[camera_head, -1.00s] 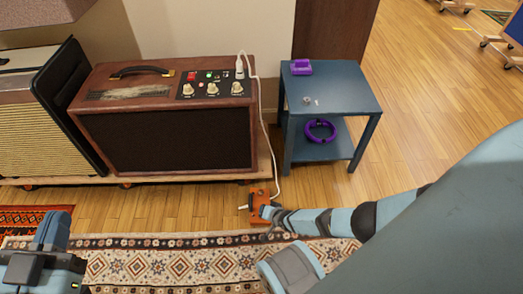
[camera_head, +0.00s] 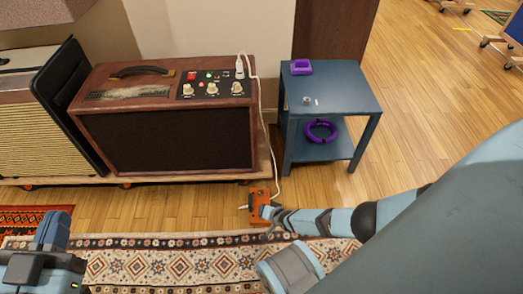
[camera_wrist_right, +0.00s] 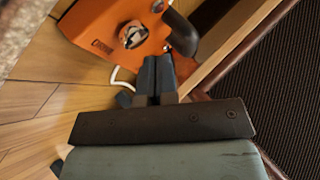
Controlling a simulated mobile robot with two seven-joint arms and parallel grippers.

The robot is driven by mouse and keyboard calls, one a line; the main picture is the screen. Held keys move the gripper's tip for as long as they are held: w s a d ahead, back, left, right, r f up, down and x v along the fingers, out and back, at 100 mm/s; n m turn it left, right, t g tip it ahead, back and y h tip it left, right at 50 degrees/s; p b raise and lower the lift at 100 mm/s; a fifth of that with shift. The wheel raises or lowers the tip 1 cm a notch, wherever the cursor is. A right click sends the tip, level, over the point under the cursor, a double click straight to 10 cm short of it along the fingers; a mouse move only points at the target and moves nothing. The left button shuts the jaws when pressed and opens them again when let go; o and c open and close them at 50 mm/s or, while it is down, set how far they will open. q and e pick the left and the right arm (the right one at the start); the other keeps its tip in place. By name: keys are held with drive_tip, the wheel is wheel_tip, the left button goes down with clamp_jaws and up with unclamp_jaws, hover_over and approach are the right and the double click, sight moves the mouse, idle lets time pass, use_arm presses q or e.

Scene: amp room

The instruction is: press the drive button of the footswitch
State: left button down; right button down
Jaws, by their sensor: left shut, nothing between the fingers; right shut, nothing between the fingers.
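The footswitch (camera_head: 257,199) is a small orange box on the wood floor at the rug's edge, below the right end of the brown amp. My right gripper (camera_head: 266,211) is shut and empty at the footswitch's right side. In the right wrist view its fingertips (camera_wrist_right: 157,62) overlap the box's lower edge, near the button; contact cannot be told. My left gripper (camera_head: 54,222) is shut and empty at the lower left, away from the footswitch.
The brown amp (camera_head: 165,140) stands on a low wooden platform (camera_head: 190,177). A white cable (camera_head: 271,150) runs from its panel to the footswitch. A blue side table (camera_head: 335,95) stands right of it.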

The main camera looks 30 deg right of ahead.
drive_tip(key=shift+f, duration=0.1)
drive_tip(key=shift+f, duration=0.3)
idle(0.6)
drive_tip(key=shift+r+p, duration=0.35)
drive_tip(key=shift+r, duration=0.05)
drive_tip(key=r+p, duration=0.4)
drive_tip(key=r, duration=0.1)
drive_tip(key=shift+s+d+p, duration=0.15)
drive_tip(key=shift+d+p, duration=0.15)
